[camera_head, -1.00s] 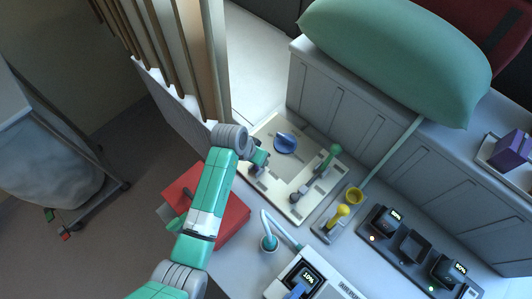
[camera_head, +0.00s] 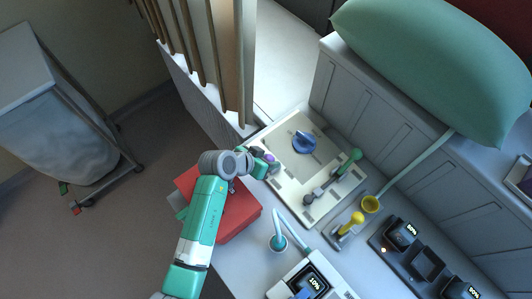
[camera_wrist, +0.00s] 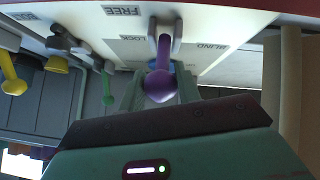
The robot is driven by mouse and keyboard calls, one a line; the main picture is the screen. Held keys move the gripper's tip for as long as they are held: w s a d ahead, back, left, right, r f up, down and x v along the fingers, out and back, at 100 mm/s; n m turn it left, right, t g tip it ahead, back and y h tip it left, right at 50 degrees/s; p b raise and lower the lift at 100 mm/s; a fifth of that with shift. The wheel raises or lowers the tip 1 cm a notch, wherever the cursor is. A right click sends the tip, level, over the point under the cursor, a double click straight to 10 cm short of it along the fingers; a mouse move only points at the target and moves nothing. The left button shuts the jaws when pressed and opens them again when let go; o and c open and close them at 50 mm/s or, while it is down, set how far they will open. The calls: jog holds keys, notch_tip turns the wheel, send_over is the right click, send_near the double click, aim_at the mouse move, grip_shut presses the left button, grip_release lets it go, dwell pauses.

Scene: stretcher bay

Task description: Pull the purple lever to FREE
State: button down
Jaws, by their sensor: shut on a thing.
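My gripper (camera_wrist: 160,93) is shut on the knob, one teal finger on each side. The cream panel (camera_head: 290,187) carries it; FREE (camera_wrist: 122,11) and LOCK (camera_wrist: 132,37) are printed to one side of the lever, upside down in the wrist view, BLIND (camera_wrist: 208,46) on the other. Which label the lever points to, I cannot tell.
A blue knob (camera_head: 304,142) and a green-handled lever (camera_head: 350,160) share the panel. A red box (camera_head: 236,212) lies under my arm. Wooden slats (camera_head: 230,60) rise behind.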

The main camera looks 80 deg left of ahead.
jog(key=c, duration=1)
grip_release()
jog(key=shift+c, duration=0.2)
